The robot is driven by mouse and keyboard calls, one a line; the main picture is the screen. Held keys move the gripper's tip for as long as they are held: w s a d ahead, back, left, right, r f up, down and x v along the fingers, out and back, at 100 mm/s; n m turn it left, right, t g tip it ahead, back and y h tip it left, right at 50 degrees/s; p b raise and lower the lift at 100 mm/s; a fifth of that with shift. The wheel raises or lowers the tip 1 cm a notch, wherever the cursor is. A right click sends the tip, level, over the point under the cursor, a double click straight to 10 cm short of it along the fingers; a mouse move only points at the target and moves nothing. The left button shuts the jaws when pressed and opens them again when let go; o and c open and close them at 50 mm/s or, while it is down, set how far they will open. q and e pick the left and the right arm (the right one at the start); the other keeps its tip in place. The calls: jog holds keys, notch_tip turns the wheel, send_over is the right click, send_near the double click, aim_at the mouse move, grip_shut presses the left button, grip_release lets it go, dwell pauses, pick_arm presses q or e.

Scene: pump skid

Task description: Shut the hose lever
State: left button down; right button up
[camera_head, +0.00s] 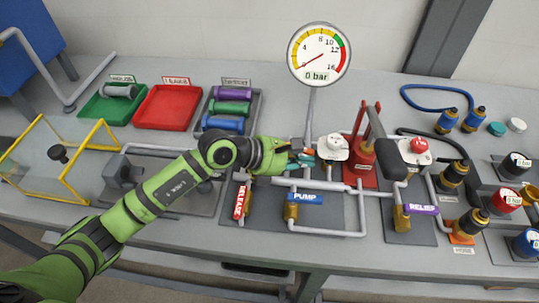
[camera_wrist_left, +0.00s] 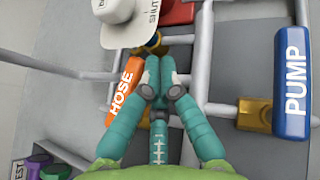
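The hose lever (camera_wrist_left: 125,90) is an orange bar marked HOSE in the left wrist view. It lies just left of my left gripper's fingers, slanting along the pipes. In the head view I cannot make it out; my gripper covers that area. My left gripper (camera_head: 304,158) reaches in over the pipework. In the wrist view its teal fingers (camera_wrist_left: 158,62) are together at the tips, with nothing visible between them. The tips are beside the lever, near a brass fitting; I cannot tell whether they touch the lever. My right gripper is not in view.
A white knob (camera_head: 333,147) stands just right of my left gripper. Nearby are the blue pump lever (camera_head: 305,198), red release lever (camera_head: 241,200), purple relief lever (camera_head: 423,210) and red hand pump (camera_head: 362,160). The gauge (camera_head: 319,54) reads about 0 bar.

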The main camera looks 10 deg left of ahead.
pick_arm(q)
jog(key=shift+a, duration=0.15)
jog(key=shift+w+a, duration=0.1)
jog(key=shift+a, duration=0.05)
jog(key=shift+w+a+b, duration=0.35)
jog(key=shift+w+b, duration=0.15)
jog(key=shift+b, duration=0.15)
jog(key=shift+a, duration=0.1)
jog(key=v, duration=1.2)
jog(key=shift+s, duration=0.1)
